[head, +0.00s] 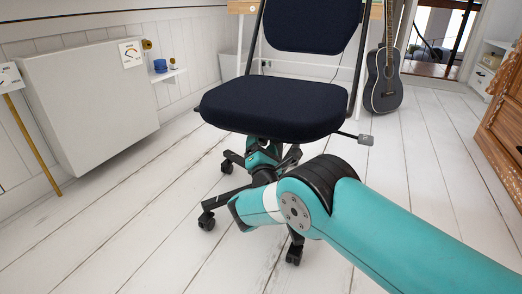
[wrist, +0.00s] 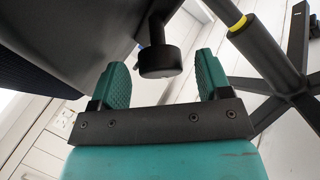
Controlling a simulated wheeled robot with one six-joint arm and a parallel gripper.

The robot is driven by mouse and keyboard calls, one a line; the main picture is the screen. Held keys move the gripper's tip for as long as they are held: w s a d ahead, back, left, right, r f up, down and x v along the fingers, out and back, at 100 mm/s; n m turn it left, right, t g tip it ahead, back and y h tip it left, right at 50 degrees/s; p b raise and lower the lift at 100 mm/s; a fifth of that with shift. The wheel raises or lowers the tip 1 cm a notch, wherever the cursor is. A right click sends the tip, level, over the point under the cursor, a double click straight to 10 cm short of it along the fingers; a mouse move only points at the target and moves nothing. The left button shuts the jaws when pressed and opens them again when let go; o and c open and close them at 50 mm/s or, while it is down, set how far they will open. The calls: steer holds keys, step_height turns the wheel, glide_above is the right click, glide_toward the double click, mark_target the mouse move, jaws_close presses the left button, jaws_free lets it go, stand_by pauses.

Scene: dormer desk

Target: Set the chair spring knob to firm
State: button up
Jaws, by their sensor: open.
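The office chair (head: 272,108) has a dark navy seat and backrest on a black wheeled base. In the wrist view, the black round knob (wrist: 160,62) hangs on a short stem under the seat (wrist: 70,38). My gripper (wrist: 163,76) is open, with one teal finger on each side of the knob. Gaps show between the knob and both fingers, so they look apart from it. Depth between knob and fingertips is hard to judge. In the head view, my gripper (head: 262,158) is under the seat, and the knob is hidden. No firm marking is readable.
The chair column (wrist: 262,48) with a yellow band stands right of my gripper. A side lever (head: 365,140) sticks out right of the seat.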

steer(key=shift+b+x, duration=0.35)
steer(key=shift+x, duration=0.95)
steer(key=shift+a, duration=0.1)
steer(key=c, duration=0.9)
steer(key=shift+f+y, duration=0.1)
steer(key=shift+y, duration=0.3)
steer(key=m+t+y+b, duration=0.1)
steer(key=y, duration=0.1)
steer(key=shift+f+m+y, duration=0.1)
steer(key=shift+m+y, duration=0.2)
steer(key=shift+m, duration=0.1)
steer(key=m+t+y+b, duration=0.1)
steer(key=b, duration=0.1)
steer(key=shift+y+b, duration=0.3)
steer(key=shift+b, duration=0.05)
steer(key=shift+m+t+y+b, duration=0.3)
steer(key=shift+m+y+b, duration=0.3)
steer(key=shift+b, duration=0.1)
